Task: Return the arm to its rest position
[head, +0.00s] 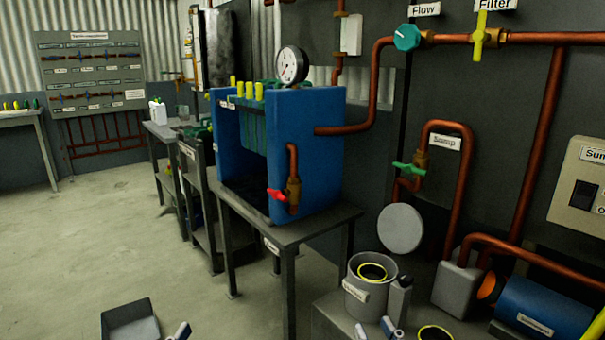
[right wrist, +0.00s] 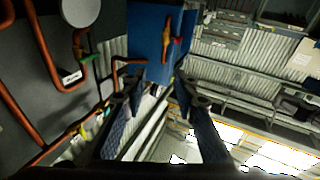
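My right gripper (head: 375,330) shows only as fingertips at the bottom edge of the head view, in front of the grey bucket (head: 356,298). In the right wrist view its two dark fingers (right wrist: 158,88) stand apart with nothing between them.
A blue press (head: 318,150) with a gauge (head: 292,66) stands on a dark table (head: 290,232). Copper pipes (head: 455,185) and a blue motor (head: 543,310) are at the right. Open concrete floor (head: 100,235) lies to the left.

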